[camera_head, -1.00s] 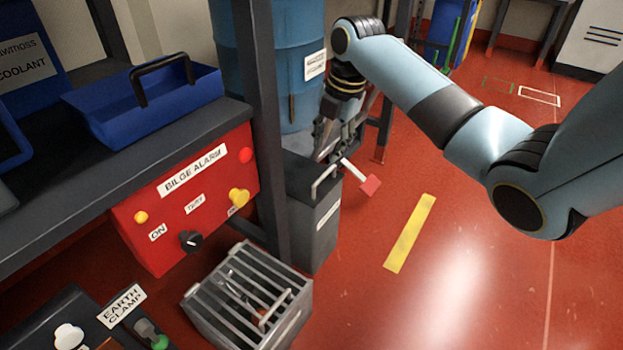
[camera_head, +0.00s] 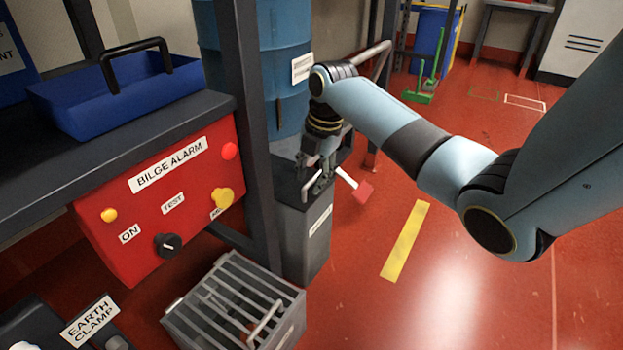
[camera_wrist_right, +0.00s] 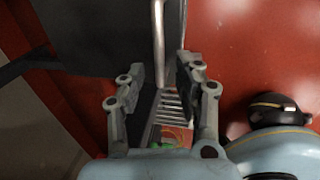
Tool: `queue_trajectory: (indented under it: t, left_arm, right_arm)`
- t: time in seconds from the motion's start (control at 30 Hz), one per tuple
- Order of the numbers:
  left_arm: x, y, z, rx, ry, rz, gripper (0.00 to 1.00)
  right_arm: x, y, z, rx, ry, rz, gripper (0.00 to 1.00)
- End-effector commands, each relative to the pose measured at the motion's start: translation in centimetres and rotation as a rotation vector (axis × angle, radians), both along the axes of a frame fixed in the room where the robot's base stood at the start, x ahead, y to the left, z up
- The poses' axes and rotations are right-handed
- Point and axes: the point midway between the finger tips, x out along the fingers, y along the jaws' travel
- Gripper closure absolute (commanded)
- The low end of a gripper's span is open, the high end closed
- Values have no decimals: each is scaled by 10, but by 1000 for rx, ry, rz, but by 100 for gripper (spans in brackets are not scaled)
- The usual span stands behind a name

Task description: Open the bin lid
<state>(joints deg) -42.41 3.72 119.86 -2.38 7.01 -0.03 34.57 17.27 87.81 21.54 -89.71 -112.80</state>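The dark grey bin (camera_head: 305,240) stands on the floor behind the rack post, with a pale label on its front. Its lid (camera_head: 287,187) looks shut and carries a pale metal handle (camera_head: 306,187). My right gripper (camera_head: 318,188) points down at the lid beside the handle. In the right wrist view the right gripper (camera_wrist_right: 161,75) has its fingers apart, with the bar of the handle (camera_wrist_right: 158,40) between them; a gap shows on both sides. The gripper hides part of the lid in the head view. My left gripper is not in view.
The rack post (camera_head: 250,150), red alarm panel (camera_head: 160,205) and slatted grey crate (camera_head: 240,300) are close on the left. Open red floor lies right.

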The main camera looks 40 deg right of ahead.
Motion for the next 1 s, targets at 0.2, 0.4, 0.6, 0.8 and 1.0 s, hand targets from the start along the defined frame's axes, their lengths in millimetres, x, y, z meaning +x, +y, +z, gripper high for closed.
queue_trajectory:
  t: [0.2,0.4,0.6,0.8,1.0]
  left_arm:
    - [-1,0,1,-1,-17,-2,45]
    - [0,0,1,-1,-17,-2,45]
    - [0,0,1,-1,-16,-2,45]
    - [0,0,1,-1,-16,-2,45]
    - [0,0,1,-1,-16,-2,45]
  right_arm:
    - [1,0,-2,0,-1,0,67]
    - [0,0,-1,0,0,0,76]
    - [0,0,-2,0,0,0,100]
    - [0,0,-2,0,0,0,100]
    - [0,0,-2,-1,1,1,100]
